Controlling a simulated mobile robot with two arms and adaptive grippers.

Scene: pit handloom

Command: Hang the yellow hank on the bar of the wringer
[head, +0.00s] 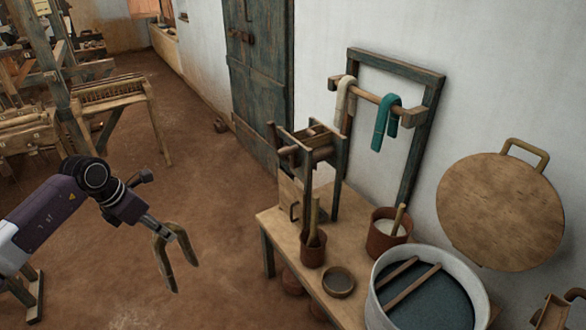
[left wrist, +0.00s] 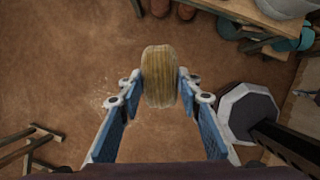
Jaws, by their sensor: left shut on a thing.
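The yellow hank (head: 165,262) hangs as a loop from my left gripper (head: 164,232), above the earth floor and apart from the bench. In the left wrist view the hank (left wrist: 160,75) is pinched between the two fingertips. A dark upright frame by the wall has a wooden bar (head: 367,95) carrying a cream hank (head: 345,95) and a teal hank (head: 385,122). A smaller wooden stand with rollers (head: 312,140) is on the bench in front of it. I cannot tell for sure which one is the wringer. My right gripper is not in view.
The bench (head: 272,222) carries brown pots (head: 313,249), a bucket (head: 384,238), a small bowl (head: 339,282) and a large dye vat (head: 372,305). A round lid (head: 500,210) is against the wall. A loom (head: 110,98) stands at the left. The floor between is mostly clear.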

